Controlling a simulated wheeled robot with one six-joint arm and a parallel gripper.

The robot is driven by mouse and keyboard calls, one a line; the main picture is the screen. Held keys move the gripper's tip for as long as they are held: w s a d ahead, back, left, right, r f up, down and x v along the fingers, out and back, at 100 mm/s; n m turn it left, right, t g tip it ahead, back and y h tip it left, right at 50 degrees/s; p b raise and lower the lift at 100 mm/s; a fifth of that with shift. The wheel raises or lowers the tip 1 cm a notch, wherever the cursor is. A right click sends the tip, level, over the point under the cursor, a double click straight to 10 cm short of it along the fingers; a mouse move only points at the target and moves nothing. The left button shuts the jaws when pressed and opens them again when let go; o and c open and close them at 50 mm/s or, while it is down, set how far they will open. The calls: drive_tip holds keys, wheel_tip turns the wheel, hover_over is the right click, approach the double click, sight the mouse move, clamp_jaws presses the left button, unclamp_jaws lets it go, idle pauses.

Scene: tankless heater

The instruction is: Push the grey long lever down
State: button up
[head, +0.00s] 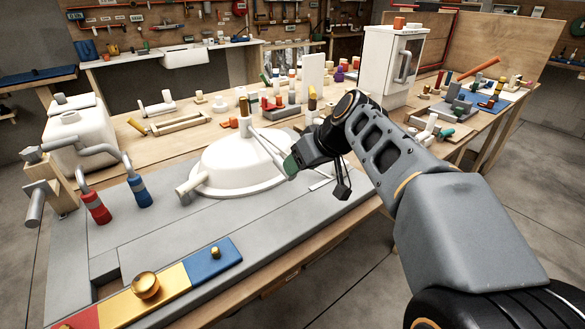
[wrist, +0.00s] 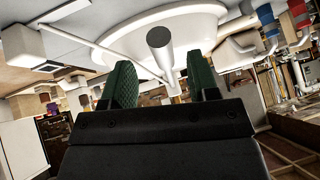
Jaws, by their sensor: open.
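A white domed basin (head: 235,160) sits upside down on the grey work surface, with a brass-tipped post (head: 243,106) above it. A long pale grey lever (head: 267,142) slopes from near the post toward my gripper (head: 293,163), at the basin's right side. In the wrist view, the lever's round end (wrist: 159,38) points toward the camera, between the lines of my gripper's two green fingers (wrist: 161,72). The fingers are apart, with nothing clamped between them. Whether they touch the lever cannot be told. My arm and gripper hide part of the area in the head view.
Red (head: 96,207) and blue (head: 138,191) collared pipes stand at the left. A coloured strip with gold knobs (head: 146,286) lies in front. A white cabinet (head: 388,65) and several small parts stand behind. A thin white rod (wrist: 95,48) crosses beside the lever.

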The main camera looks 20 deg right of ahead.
drive_tip(key=p+v, duration=0.1)
drive_tip(key=v, duration=0.7)
drive_tip(key=shift+r+p, duration=0.1)
drive_tip(key=shift+p, duration=0.25)
drive_tip(key=s+a+m+g+h+p, duration=0.2)
drive_tip(key=s+p, duration=0.7)
drive_tip(key=p, duration=1)
drive_tip(key=a+m+h, duration=0.1)
drive_tip(key=a+h, duration=0.1)
drive_tip(key=shift+m+g+h, duration=0.3)
drive_tip(key=shift+m, duration=0.1)
drive_tip(key=shift+s, duration=0.15)
idle(0.6)
